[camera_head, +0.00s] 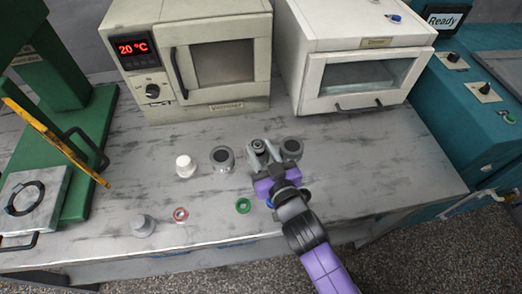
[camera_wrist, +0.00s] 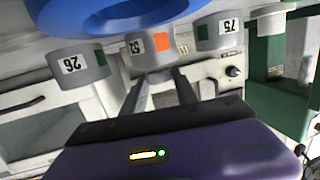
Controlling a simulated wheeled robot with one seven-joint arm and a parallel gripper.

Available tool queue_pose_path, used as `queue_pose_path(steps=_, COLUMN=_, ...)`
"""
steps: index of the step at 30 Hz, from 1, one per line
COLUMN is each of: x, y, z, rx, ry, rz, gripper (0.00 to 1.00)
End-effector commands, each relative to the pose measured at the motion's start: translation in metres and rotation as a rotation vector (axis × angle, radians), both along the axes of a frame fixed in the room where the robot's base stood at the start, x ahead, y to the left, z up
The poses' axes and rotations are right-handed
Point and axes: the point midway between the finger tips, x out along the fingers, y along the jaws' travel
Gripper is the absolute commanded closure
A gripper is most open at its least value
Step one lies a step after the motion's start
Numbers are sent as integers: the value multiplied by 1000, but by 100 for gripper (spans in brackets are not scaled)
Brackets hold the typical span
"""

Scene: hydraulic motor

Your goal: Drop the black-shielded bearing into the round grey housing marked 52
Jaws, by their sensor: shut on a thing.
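My gripper (camera_head: 259,147) is over the middle of a row of three round grey housings. It is shut on a small round metal part with a dark centre (camera_head: 259,143), which looks like the black-shielded bearing; the fingers partly hide it. In the wrist view, which appears upside down, the housing marked 52 (camera_wrist: 152,50) has an orange square, and my two fingers (camera_wrist: 162,88) reach its open-end edge. Whether the bearing is above the housing or inside it, I cannot tell.
Housing 75 (camera_wrist: 219,30) also shows on the left (camera_head: 222,158); housing 26 (camera_wrist: 79,65) is on the right (camera_head: 291,149). A white part (camera_head: 185,166), red ring (camera_head: 180,214), green ring (camera_head: 243,205) and grey part (camera_head: 143,225) stand on the table. A blue ring (camera_wrist: 110,14) is near the wrist camera. Ovens stand behind.

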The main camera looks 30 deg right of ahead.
Motion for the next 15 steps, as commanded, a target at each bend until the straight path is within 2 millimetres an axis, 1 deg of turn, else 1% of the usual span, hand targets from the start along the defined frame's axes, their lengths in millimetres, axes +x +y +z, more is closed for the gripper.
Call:
queue_pose_path(steps=1, x=-1, y=0, z=-10, rx=-1, ry=11, rz=-1, gripper=100)
queue_pose_path(steps=6, x=-1, y=0, z=-14, rx=-2, ry=15, rz=-1, gripper=100)
queue_pose_path(steps=7, x=-1, y=0, z=-15, rx=-1, ry=16, rz=-1, gripper=63)
queue_pose_path(steps=8, x=-1, y=0, z=-15, rx=-2, ry=16, rz=-2, gripper=57)
queue_pose_path(steps=9, x=-1, y=-1, z=-15, rx=-2, ry=17, rz=-2, gripper=49)
queue_pose_path(steps=10, x=-1, y=-1, z=-16, rx=-2, ry=17, rz=-2, gripper=44)
queue_pose_path(steps=15, x=-2, y=-1, z=-17, rx=-3, ry=18, rz=-2, gripper=43)
